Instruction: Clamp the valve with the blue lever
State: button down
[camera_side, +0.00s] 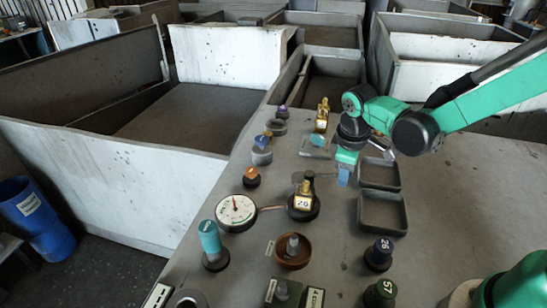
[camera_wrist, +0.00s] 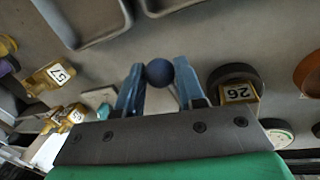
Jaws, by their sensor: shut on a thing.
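My gripper (camera_side: 343,178) points down over the bench, between the brass valve tagged 26 (camera_side: 303,200) and the shallow trays. In the wrist view my gripper (camera_wrist: 159,78) has its two blue fingers on either side of a round dark blue part (camera_wrist: 159,72) and is shut on it. Only the rounded top of this part shows; its body is hidden, and I cannot tell whether it is the blue lever of a valve. In the side view the fingers hide it. The brass valve tagged 26 also shows in the wrist view (camera_wrist: 238,93), right of the fingers.
Two shallow trays (camera_side: 382,228) lie right of my gripper. A plate with a light blue piece (camera_side: 318,141) and brass valves (camera_side: 322,112) stand behind. A pressure gauge (camera_side: 236,212), a teal handle (camera_side: 210,238), a brown bowl (camera_side: 293,262) and black knobs (camera_side: 379,252) stand nearer the front.

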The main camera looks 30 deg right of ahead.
jog(key=shift+w, duration=0.1)
jog(key=n, duration=0.1)
jog(key=w+d+n, duration=0.1)
jog(key=n, duration=0.1)
jog(key=shift+w+d, duration=0.1)
jog(key=shift+w, duration=0.2)
jog(key=w+n, duration=0.1)
jog(key=n, duration=0.2)
jog(key=w+n+t+y, duration=0.1)
jog(key=shift+w+d+n, duration=0.3)
jog(key=shift+n, duration=0.1)
jog(key=w+n, duration=0.1)
jog(key=n, duration=0.1)
jog(key=w+n+y, duration=0.1)
jog(key=n, duration=0.1)
jog(key=shift+w+a, duration=0.2)
jog(key=shift+w, duration=0.15)
jog(key=shift+w+a+n+y, duration=0.1)
jog(key=shift+w+a+n, duration=0.15)
jog(key=shift+n, duration=0.45)
jog(key=shift+w+a+n+y, duration=0.1)
jog(key=shift+w+n, duration=0.3)
jog(key=shift+n, duration=0.3)
jog(key=shift+w+a+n+y, duration=0.1)
jog(key=shift+w+a+n, duration=0.15)
jog(key=shift+n, duration=0.45)
jog(key=shift+w, duration=0.1)
jog(key=c, duration=0.5)
grip_release()
jog(key=shift+c, duration=0.2)
